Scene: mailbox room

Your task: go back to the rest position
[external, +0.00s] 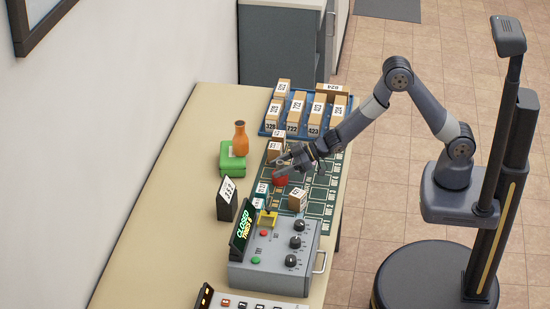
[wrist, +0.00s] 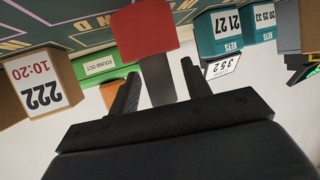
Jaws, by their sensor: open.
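My gripper (external: 287,165) is over the green marked board (external: 321,201) on the table, with my arm reaching in from the right. In the wrist view my gripper (wrist: 160,68) has its two black fingers spread apart. A red block (wrist: 145,30) on a dark grey stem shows between and beyond the fingers. It also shows as a red piece (external: 281,181) just below my gripper in the external view. I cannot tell whether the fingers touch it. No object is clearly held.
A blue tray (external: 265,131) of numbered boxes stands at the back. A small box (external: 298,199) is on the board. A grey control box (external: 268,272), a card stand (external: 226,200), a green case (external: 232,160) and an orange bottle (external: 241,139) stand nearby. Floor at right is clear.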

